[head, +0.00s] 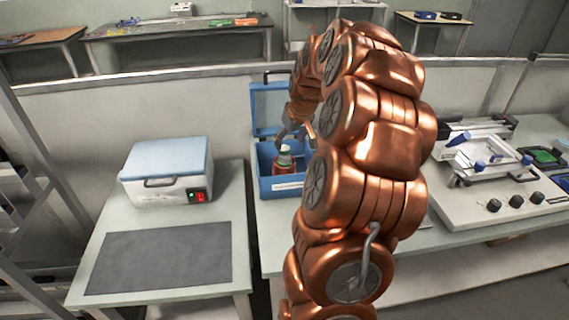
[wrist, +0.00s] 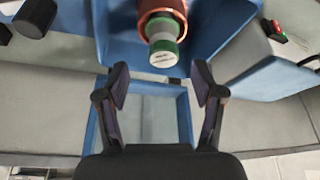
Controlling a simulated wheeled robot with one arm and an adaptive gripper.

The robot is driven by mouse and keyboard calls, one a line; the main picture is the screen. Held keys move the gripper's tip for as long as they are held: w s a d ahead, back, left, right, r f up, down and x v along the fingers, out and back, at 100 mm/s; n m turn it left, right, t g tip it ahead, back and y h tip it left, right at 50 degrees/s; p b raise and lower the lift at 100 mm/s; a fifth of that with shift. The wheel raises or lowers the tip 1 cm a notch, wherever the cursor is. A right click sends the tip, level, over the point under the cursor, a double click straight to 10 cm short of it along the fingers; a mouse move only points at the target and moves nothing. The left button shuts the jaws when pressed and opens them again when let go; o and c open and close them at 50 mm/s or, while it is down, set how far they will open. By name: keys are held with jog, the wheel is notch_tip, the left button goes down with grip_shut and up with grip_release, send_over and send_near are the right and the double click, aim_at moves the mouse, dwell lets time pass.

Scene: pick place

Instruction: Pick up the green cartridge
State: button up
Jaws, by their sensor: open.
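The green cartridge (head: 286,150) shows as a green and white top inside an open blue box (head: 282,189), set in a red-brown holder (head: 284,167). In the wrist view the cartridge (wrist: 163,49) has a green band and a pale end face, and the copper-coloured holder (wrist: 162,8) surrounds its lower part. My gripper (wrist: 160,86) is open and empty, and the cartridge is beyond the fingertips, apart from them. In the head view my gripper (head: 296,132) is just above the cartridge, partly hidden by my arm.
The box's raised lid (head: 267,104) stands at its back. A white device with a blue lid (head: 167,172) and a dark mat (head: 160,262) are on the left table. A white instrument with knobs (head: 490,200) stands at right. My arm hides part of the bench.

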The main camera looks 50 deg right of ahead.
aim_at(286, 149)
jog(key=shift+p+x, duration=1.35)
jog(key=shift+x, duration=2.35)
jog(key=shift+w+a, duration=0.1)
jog(key=shift+a, duration=0.1)
jog(key=shift+c, duration=0.3)
grip_shut()
